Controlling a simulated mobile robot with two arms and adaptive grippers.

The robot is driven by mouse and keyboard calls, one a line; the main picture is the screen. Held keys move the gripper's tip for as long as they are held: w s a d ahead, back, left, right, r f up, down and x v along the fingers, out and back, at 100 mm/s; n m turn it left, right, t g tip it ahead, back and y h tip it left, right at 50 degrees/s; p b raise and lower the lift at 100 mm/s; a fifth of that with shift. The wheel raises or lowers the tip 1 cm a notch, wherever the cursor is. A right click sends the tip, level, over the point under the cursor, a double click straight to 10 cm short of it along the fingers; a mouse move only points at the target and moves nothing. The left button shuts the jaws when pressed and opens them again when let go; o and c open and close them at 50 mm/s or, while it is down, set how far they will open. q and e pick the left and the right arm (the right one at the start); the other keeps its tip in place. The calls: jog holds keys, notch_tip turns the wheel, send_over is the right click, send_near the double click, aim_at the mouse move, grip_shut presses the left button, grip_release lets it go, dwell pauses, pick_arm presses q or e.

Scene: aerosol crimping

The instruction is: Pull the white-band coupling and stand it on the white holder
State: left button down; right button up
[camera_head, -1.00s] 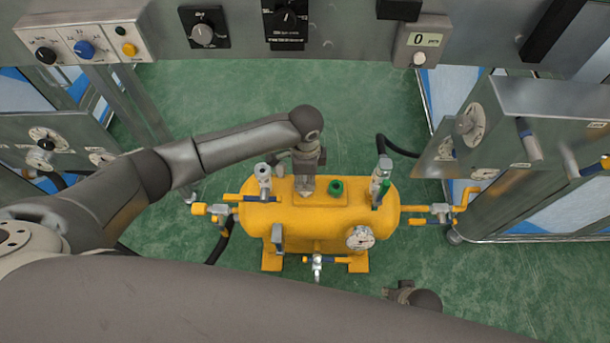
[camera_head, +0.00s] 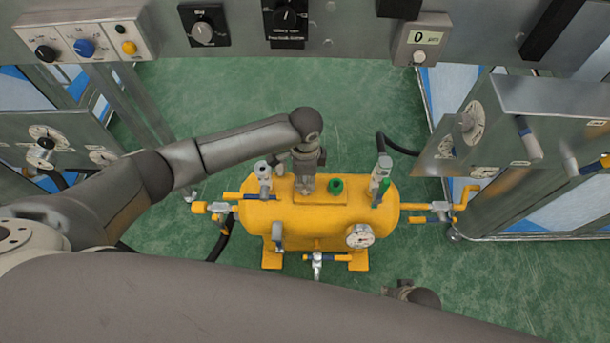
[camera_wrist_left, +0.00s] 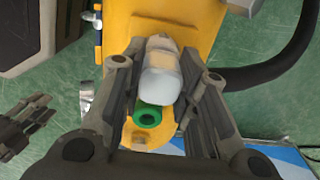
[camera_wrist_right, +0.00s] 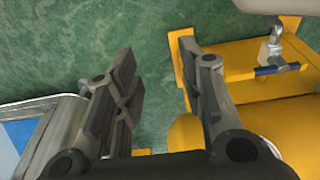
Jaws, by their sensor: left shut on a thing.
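The coupling (camera_wrist_left: 161,75) is a pale grey-white cylinder with a cream-white band, between the fingers of my left gripper (camera_wrist_left: 163,90) in the left wrist view. The gripper is shut on it. In the head view my left gripper (camera_head: 306,186) is over the raised plate on the yellow tank (camera_head: 322,223), just left of a green ring holder (camera_head: 336,186). That green ring also shows in the left wrist view (camera_wrist_left: 147,117). I cannot make out the white holder; the gripper hides part of the plate. My right gripper (camera_wrist_right: 165,80) is open and empty beside the tank.
A silver fitting with a green handle (camera_head: 382,190) stands at the tank's right end. Another fitting (camera_head: 264,178) stands left of my left gripper. Metal cabinets flank the green floor.

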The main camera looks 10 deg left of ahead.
pick_arm(q)
jog(key=shift+p, duration=0.3)
pick_arm(e)
jog(key=shift+s+d+f, duration=0.1)
jog(key=shift+s+f, duration=0.15)
jog(key=shift+f, duration=0.4)
jog(key=shift+f, duration=0.1)
jog(key=shift+s+f, duration=0.55)
jog(key=shift+r, duration=0.1)
pick_arm(q)
jog(key=shift+p, duration=0.45)
pick_arm(e)
jog(key=shift+s+d+f, duration=0.1)
jog(key=shift+s+f, duration=0.55)
jog(key=shift+f, duration=0.1)
jog(key=shift+f, duration=0.3)
jog(key=shift+s, duration=0.15)
